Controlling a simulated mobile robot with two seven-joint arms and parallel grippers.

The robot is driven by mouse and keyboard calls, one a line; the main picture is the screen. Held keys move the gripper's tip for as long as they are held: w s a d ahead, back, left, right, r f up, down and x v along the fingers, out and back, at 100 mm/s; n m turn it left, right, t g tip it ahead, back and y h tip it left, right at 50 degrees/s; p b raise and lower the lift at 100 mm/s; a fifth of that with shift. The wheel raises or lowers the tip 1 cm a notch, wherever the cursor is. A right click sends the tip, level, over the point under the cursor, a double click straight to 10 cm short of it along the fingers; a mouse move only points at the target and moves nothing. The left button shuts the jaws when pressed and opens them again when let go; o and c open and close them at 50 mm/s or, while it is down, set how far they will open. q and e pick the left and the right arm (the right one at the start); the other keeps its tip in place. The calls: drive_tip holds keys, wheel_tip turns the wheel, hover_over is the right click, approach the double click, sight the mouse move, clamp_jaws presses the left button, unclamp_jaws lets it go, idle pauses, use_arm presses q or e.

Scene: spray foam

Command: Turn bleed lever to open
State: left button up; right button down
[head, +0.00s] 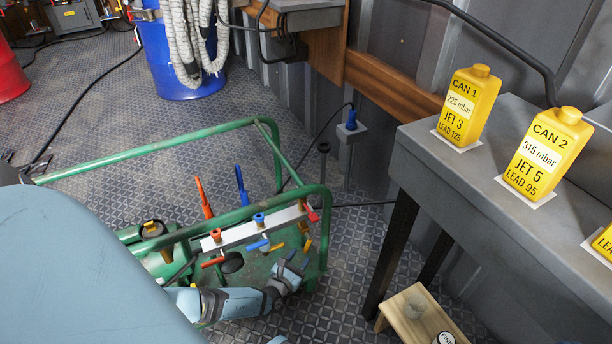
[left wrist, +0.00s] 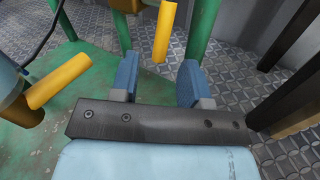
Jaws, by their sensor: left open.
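A grey manifold bar (head: 250,232) on a green tubular frame (head: 326,225) carries red, blue and yellow levers. Two yellow levers (head: 307,245) (head: 277,247) sit near its right end; no readable label shows which lever is the bleed lever. My left gripper (head: 293,265) is close by, below the bar's right end. In the left wrist view its blue fingers (left wrist: 158,78) are apart with nothing gripped. One yellow lever (left wrist: 164,32) hangs in line with the gap between them, its lower end near the fingertips. Another yellow lever (left wrist: 58,81) is left of the fingers. My right gripper is not recognisable.
Green frame tubes and upright levers crowd the space around the gripper. A grey bench (head: 412,142) at right holds yellow cans (head: 467,105) (head: 548,152). A small wooden stool (head: 398,318) stands below. A blue drum (head: 172,62) stands at the back.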

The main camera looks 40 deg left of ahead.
sight(305, 251)
use_arm(q)
drive_tip(key=w, duration=0.2)
drive_tip(key=w+b, duration=0.1)
drive_tip(key=w, duration=0.1)
drive_tip(key=shift+a, duration=0.3)
drive_tip(key=shift+w+a, duration=0.1)
drive_tip(key=shift+w, duration=0.2)
use_arm(e)
drive_tip(key=shift+w+d+r+n+y, duration=0.3)
drive_tip(key=shift+r+n+y, duration=0.15)
drive_tip(key=shift+n, duration=0.25)
use_arm(q)
drive_tip(key=c, duration=0.7)
clamp_jaws()
use_arm(e)
drive_tip(key=shift+f+h, duration=0.2)
drive_tip(key=shift+h, duration=0.05)
